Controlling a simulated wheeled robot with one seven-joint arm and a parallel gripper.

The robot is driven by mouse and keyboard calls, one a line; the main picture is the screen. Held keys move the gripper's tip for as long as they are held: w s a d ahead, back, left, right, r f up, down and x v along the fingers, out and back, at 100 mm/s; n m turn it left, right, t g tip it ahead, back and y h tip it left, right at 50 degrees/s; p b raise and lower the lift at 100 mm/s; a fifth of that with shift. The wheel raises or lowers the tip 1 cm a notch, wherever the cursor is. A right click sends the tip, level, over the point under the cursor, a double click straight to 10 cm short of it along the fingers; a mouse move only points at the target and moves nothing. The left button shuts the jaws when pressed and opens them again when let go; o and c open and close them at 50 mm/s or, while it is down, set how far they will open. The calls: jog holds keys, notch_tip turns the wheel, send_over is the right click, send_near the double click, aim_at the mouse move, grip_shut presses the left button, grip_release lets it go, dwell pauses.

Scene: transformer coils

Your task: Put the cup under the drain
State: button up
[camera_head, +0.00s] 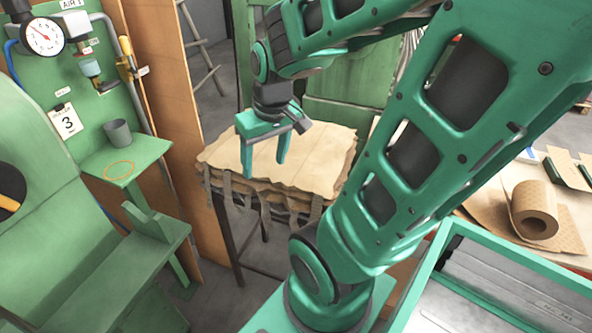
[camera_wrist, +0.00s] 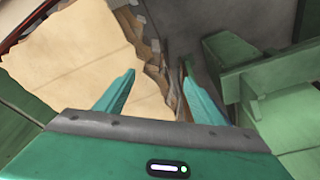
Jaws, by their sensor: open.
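A small grey cup (camera_head: 118,133) stands upright on a green shelf (camera_head: 152,150) at the left in the head view. An orange ring (camera_head: 119,169) is marked on the shelf in front of the cup. A drain fitting with a pale blue-green bowl (camera_head: 90,68) is mounted on the green panel above the shelf. My gripper (camera_head: 264,172) is open and empty, pointing down over the stack of brown sheets, to the right of the shelf. In the wrist view its two fingers (camera_wrist: 160,88) are apart with nothing between them. The cup does not show in the wrist view.
The brown sheet stack (camera_head: 318,165) lies on a dark-legged stand; it also shows in the wrist view (camera_wrist: 65,55). A round gauge (camera_head: 43,37), a pipe with a yellow-handled valve (camera_head: 126,66) and a "3" tag (camera_head: 68,122) are near the shelf. A wooden post (camera_head: 170,100) stands between shelf and stack.

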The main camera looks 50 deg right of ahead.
jog(key=s+r+m+g, duration=0.1)
jog(key=s+m+g, duration=0.1)
jog(key=s, duration=0.8)
jog(key=shift+d+r+m+g+y, duration=0.3)
jog(key=shift+d+m+g, duration=0.1)
jog(key=shift+m, duration=0.3)
jog(key=shift+w+f, duration=0.25)
jog(key=shift+w, duration=0.35)
